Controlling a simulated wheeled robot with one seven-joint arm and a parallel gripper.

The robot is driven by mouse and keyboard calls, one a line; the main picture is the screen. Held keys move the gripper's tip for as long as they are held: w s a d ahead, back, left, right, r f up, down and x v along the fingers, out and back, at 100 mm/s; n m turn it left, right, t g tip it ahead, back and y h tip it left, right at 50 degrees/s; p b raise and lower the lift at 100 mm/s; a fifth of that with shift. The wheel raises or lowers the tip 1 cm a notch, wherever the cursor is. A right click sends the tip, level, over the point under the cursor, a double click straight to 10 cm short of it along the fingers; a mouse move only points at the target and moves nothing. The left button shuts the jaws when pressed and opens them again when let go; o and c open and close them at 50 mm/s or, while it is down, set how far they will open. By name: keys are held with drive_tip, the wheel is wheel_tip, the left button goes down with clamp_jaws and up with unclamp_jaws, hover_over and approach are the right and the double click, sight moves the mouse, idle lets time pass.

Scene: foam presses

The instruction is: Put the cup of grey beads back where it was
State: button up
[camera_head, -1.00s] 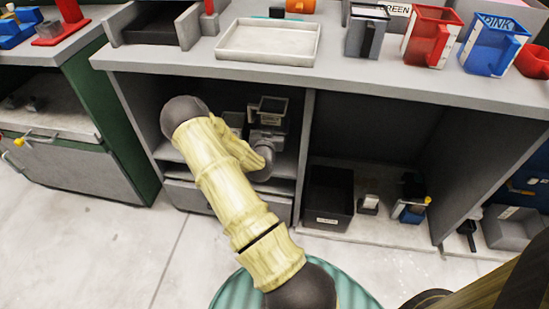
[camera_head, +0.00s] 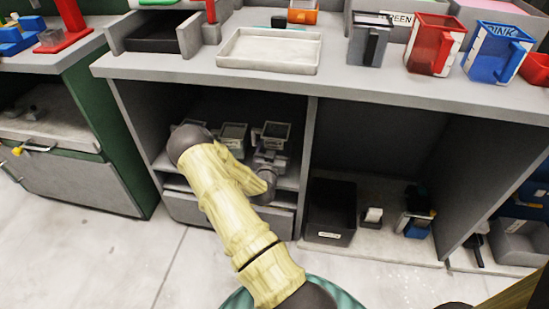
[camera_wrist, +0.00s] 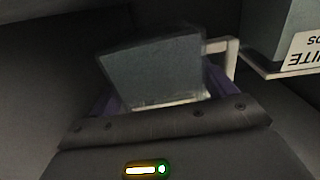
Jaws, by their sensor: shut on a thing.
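A grey cup (camera_head: 275,134) is held by my gripper (camera_head: 270,158) inside the left bay of the bench, at its shelf. In the wrist view the same grey cup (camera_wrist: 150,72) sits between the jaws, slightly tilted in the picture, with a pale handle at its right. My gripper (camera_wrist: 165,120) is shut on it. What is in the cup cannot be seen. Whether its base touches the shelf is hidden.
Another cup (camera_head: 233,136) stands close by to the left, and one more is partly behind my arm. The bay's divider (camera_head: 306,150) stands to the right.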

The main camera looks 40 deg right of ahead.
drive_tip(key=shift+f+b, duration=0.8)
drive_tip(key=shift+f, duration=1)
drive_tip(key=shift+f, duration=0.15)
drive_tip(key=o, duration=0.9)
drive_tip(key=shift+s+a+r, duration=0.15)
drive_tip(key=shift+r, duration=0.05)
drive_tip(key=p+v, duration=0.3)
drive_tip(key=v, duration=0.8)
drive_tip(key=shift+s+a+p, duration=0.2)
drive_tip(key=shift+a+p, duration=0.1)
drive_tip(key=shift+p, duration=0.05)
